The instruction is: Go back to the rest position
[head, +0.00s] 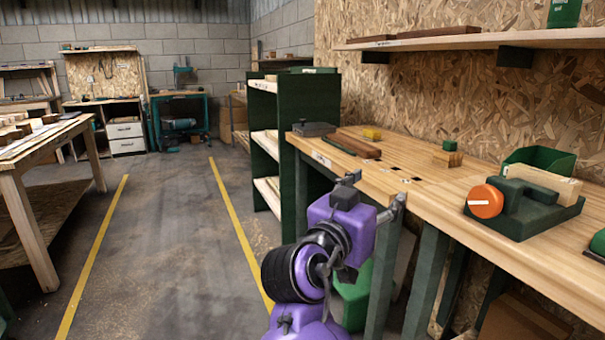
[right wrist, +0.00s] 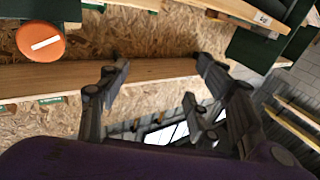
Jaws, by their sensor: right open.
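My right gripper (head: 377,190) is in front of the workbench's front edge in the head view, with its two fingers spread and nothing between them. In the right wrist view the open fingers (right wrist: 161,62) also show empty, with a wooden board and chipboard behind them. My purple right arm comes in from the bottom of the head view. My left gripper is not in view.
A green shelf unit (head: 293,140) stands beyond. The floor aisle (head: 165,230) between yellow lines is clear.

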